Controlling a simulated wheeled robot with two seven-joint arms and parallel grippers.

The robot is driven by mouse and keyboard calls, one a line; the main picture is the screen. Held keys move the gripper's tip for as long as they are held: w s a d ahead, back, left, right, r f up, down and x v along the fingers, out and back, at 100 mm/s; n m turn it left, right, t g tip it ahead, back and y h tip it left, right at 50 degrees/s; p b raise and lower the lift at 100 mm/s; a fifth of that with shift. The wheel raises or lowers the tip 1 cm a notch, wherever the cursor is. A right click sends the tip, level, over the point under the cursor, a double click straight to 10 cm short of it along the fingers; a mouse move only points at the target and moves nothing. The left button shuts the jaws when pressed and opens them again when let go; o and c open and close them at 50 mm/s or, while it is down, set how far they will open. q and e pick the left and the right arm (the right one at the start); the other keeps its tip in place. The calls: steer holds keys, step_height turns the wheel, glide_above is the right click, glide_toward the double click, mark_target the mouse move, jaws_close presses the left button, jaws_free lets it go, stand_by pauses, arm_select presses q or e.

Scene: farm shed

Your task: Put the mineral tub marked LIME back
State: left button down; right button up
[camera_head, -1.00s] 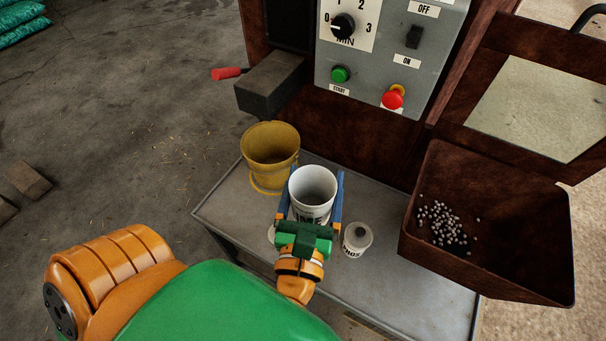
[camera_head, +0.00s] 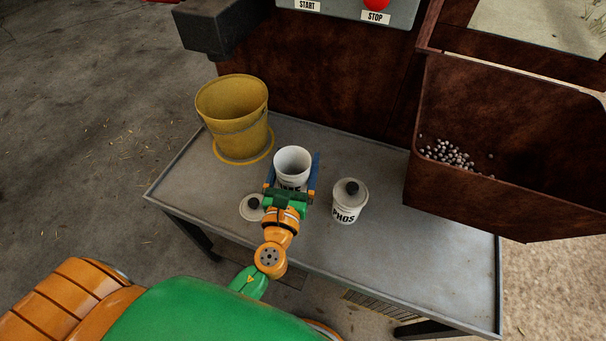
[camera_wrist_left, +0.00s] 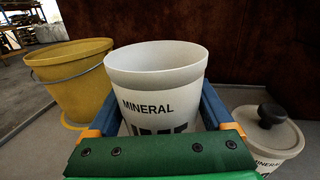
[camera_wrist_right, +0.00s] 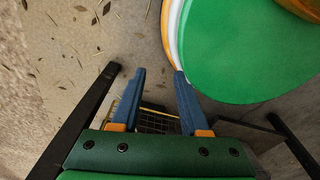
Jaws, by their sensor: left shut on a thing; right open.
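The white mineral tub (camera_head: 292,163) has no lid on and stands upright between the fingers of my left gripper (camera_head: 292,182), which is shut on it. In the left wrist view the tub (camera_wrist_left: 157,80) shows the word MINERAL; the larger word below is mostly hidden by the gripper. I cannot tell if its base touches the table. A round lid with a dark knob (camera_head: 250,207) lies on the table just left of the gripper. My right gripper (camera_wrist_right: 158,72) is open and empty in the right wrist view, away from the tub.
A grey metal table (camera_head: 400,240) carries a yellow bucket (camera_head: 232,110) at the back left, inside a yellow ring mark. A lidded tub marked PHOS (camera_head: 347,205) stands to the right. A rusty brown bin (camera_head: 500,150) with pellets overhangs the table's right side. The table's front right is clear.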

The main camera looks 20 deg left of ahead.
arm_select(q)
steer(key=w+f+b, duration=0.2)
steer(key=f, duration=0.1)
steer(key=w+f+b, duration=0.2)
steer(key=w+f, duration=0.1)
steer(key=shift+w+a, duration=0.2)
steer(key=shift+w, duration=0.05)
steer(key=shift+w+f, duration=0.2)
steer(key=shift+w, duration=0.05)
steer(key=f+b, duration=0.3)
steer(key=shift+w, duration=0.2)
steer(key=shift+f, duration=0.15)
jaws_free()
arm_select(e)
step_height(320, 180, down, 7)
steer(key=w+d, duration=0.3)
steer(key=shift+t, duration=0.4)
